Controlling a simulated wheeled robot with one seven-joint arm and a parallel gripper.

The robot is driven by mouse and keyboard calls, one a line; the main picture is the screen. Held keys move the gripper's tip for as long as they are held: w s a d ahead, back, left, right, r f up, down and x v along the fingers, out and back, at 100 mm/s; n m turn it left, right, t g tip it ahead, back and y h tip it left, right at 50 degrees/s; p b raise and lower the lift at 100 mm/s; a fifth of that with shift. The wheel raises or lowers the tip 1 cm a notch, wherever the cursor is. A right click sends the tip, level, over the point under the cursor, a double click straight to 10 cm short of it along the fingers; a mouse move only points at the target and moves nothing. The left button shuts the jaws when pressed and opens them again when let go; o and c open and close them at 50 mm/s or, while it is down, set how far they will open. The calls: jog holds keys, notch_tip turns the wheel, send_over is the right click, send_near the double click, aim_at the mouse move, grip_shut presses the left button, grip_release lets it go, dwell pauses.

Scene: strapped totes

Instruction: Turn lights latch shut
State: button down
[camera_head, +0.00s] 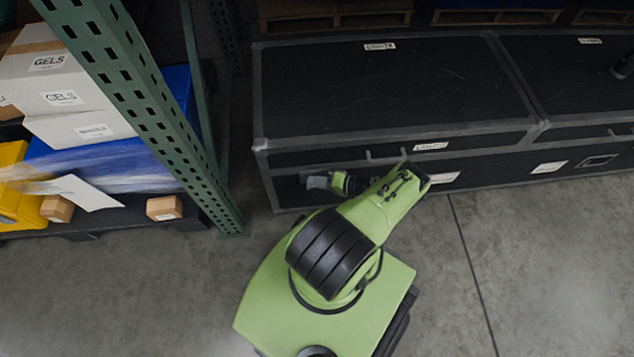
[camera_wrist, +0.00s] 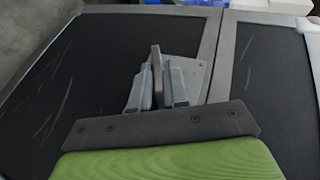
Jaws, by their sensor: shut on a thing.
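The black case labelled lights (camera_head: 400,95) has grey metal edges, with white labels on its lid and front. My gripper (camera_head: 316,183) is at the left part of the case front, below the lid edge. In the wrist view, my gripper (camera_wrist: 157,85) has its two grey fingers shut on the thin upright tab of the latch (camera_wrist: 155,55). The latch's flat grey plate (camera_wrist: 197,76) shows just right of the fingers, against the case's black panel. The fingers hide the lower part of the tab. In the head view I cannot make out the latch.
A second black case section (camera_head: 580,75) adjoins on the right. A green rack post (camera_head: 150,90) stands close on the left, with white boxes (camera_head: 60,75) and a blue wrapped load behind it. Pallets line the back. Grey floor (camera_head: 540,260) is clear at the right front.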

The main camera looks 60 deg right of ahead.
dwell(0.5)
jog(key=c, duration=1.2)
grip_release()
jog(key=shift+c, duration=0.2)
jog(key=v, duration=1.5)
jog(key=shift+s, duration=0.35)
jog(key=shift+d, duration=0.15)
